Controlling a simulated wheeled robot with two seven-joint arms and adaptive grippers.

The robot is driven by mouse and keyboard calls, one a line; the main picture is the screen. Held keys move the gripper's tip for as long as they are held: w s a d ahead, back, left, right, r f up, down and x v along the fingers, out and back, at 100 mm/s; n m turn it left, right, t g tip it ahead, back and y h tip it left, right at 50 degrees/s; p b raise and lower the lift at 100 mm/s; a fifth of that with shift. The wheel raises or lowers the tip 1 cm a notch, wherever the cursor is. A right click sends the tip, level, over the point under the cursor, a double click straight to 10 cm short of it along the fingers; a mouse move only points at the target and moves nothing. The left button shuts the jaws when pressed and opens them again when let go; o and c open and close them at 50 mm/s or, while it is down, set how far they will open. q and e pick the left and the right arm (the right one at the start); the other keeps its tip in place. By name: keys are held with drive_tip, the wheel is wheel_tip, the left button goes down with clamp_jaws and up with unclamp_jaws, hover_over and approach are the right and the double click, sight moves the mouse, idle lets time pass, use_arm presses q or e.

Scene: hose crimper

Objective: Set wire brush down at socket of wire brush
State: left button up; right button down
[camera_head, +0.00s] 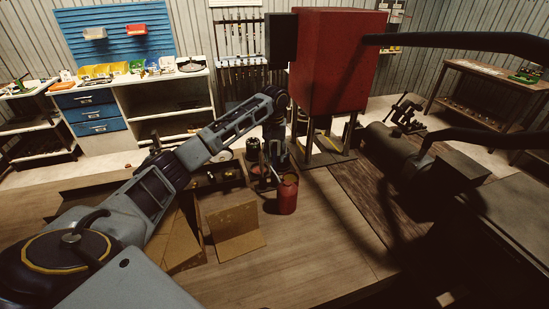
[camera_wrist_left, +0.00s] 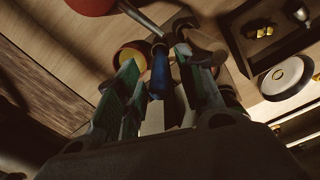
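My left gripper (camera_head: 274,160) is low over the workbench, just behind a red can (camera_head: 288,194) in the head view. In the left wrist view, its two green-tinted fingers (camera_wrist_left: 158,72) stand apart on either side of a blue handle (camera_wrist_left: 160,78), which may be the wire brush's. The bristles cannot be made out, and the picture is too dark to tell whether both fingers touch the handle. A tool with a metal head (camera_wrist_left: 190,42) lies just beyond the fingertips. The socket of the wire brush cannot be picked out. My right gripper is in neither view.
A brown cardboard-like angled piece (camera_head: 236,232) stands on the wooden bench top (camera_head: 290,250) in front of the can. A large red box (camera_head: 338,60) rises behind. A round pale-rimmed part (camera_wrist_left: 286,78) and a dark tray (camera_wrist_left: 262,30) lie beside the gripper. The bench's front is clear.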

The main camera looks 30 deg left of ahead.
use_arm(q)
wheel_tip(320, 180, up, 10)
drive_tip(key=shift+f, duration=0.15)
idle(0.3)
drive_tip(key=shift+s+f, duration=0.1)
idle(0.8)
